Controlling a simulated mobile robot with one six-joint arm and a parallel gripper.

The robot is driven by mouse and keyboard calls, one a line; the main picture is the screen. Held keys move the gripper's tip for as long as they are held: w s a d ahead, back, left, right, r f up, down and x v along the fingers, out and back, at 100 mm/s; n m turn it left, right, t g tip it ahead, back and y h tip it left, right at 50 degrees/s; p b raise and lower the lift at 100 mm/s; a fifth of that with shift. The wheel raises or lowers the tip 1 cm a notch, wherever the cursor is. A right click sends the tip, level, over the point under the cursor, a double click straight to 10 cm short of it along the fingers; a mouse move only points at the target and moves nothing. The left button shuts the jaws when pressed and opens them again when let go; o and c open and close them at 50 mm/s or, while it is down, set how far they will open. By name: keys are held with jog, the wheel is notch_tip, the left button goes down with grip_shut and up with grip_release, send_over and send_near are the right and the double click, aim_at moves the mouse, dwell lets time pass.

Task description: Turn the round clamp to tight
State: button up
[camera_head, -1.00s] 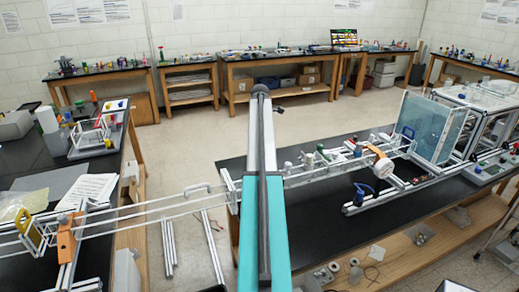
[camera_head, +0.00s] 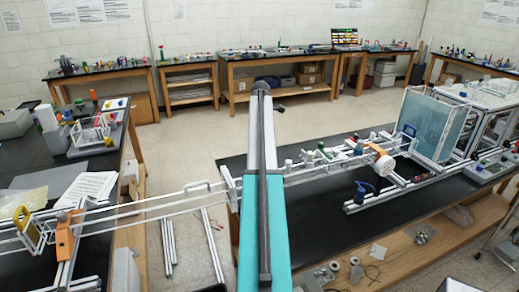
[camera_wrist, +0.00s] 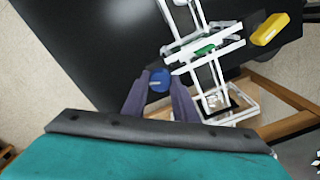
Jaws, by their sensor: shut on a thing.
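In the wrist view, a small blue round piece (camera_wrist: 159,79), which looks like the round clamp, sits between the tips of my gripper (camera_wrist: 159,88). A pale line crosses its face. The two dark fingers stand on either side of it, and my gripper is shut on it. White extrusion rails (camera_wrist: 200,45) lie just to its right, with a green part (camera_wrist: 204,50) among them. How the blue piece joins the rails is not clear. In the head view my teal arm hides my gripper and the piece it holds.
A yellow block (camera_wrist: 269,29) lies right of the rails in the wrist view. In the head view, a black-topped bench (camera_head: 420,203) with rails and an orange-and-white round part (camera_head: 383,165) stands at right. Another bench (camera_head: 25,165) stands at left. Open floor (camera_head: 190,135) lies behind.

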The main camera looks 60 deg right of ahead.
jog(key=shift+d+r+m, duration=0.1)
jog(key=shift+m, duration=0.7)
jog(key=o, duration=1.1)
jog(key=shift+c, duration=0.2)
jog(key=shift+b, duration=0.3)
notch_tip(320, 180, up, 14)
jog(key=shift+b, duration=0.35)
